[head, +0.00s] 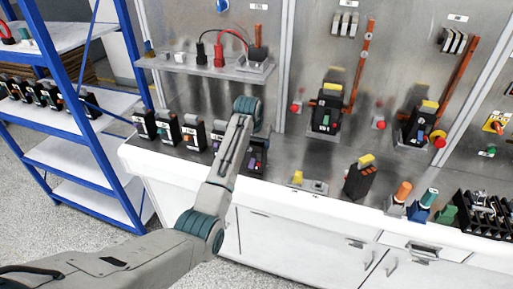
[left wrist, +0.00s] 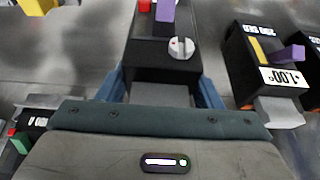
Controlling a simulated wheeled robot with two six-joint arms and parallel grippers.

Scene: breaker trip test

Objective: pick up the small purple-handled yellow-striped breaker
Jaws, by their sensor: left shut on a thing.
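My left gripper (left wrist: 160,88) is shut on a black breaker (left wrist: 163,60) with a purple handle, a grey dial and a red part at its top edge. Its blue fingers lie on either side of the body. I cannot see a yellow stripe on this held breaker. To its right, apart from it, stands another black breaker (left wrist: 262,62) with a purple handle, a yellow stripe and a white label. In the head view, my left arm reaches over the counter and hides most of the gripper; a purple-handled breaker (head: 257,160) shows beside it. My right gripper is not in view.
Several black breakers (head: 168,128) stand in a row on the steel counter left of my arm. A blue shelf rack (head: 85,115) stands further left. A breaker with a yellow handle (head: 358,180) and a black rack (head: 485,215) stand to the right. The counter behind is partly clear.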

